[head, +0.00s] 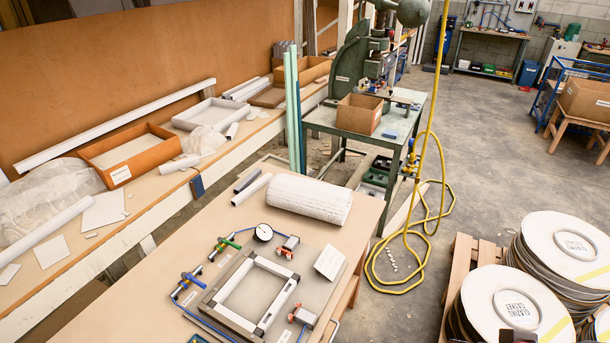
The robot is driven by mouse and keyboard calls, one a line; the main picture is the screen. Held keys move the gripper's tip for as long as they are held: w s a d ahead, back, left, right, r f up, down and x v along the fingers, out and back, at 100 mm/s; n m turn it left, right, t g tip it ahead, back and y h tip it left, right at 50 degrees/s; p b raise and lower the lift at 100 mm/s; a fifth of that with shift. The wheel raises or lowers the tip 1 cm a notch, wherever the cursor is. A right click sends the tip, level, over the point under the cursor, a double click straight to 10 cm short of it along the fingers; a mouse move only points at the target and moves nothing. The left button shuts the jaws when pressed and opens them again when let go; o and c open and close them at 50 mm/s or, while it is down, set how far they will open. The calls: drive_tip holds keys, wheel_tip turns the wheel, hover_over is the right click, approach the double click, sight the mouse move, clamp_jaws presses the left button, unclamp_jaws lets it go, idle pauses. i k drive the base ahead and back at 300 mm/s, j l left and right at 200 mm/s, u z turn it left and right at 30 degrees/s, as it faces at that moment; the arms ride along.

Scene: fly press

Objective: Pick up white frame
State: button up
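A white square frame (279,306) with dark corner pieces lies flat on a grey fixture plate on the wooden table (165,255) at the bottom centre. Clamps with red, blue and green parts stand around it. A second pale rectangular frame or shallow tray (207,102) lies on the long bench at the left, beyond an orange-brown box. I cannot tell which of the two the task names.
A roll of white wrap (310,199) and a round gauge (263,232) are on the table. A green press stand (358,152) is behind. A yellow hose (376,268) hangs and coils on the floor. White-topped reels (500,280) stand on a pallet at the right.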

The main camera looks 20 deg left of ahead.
sight(265, 323)
drive_tip(key=u, duration=1.5)
drive_tip(key=i+l+z, duration=0.6)
drive_tip(key=i, duration=0.3)
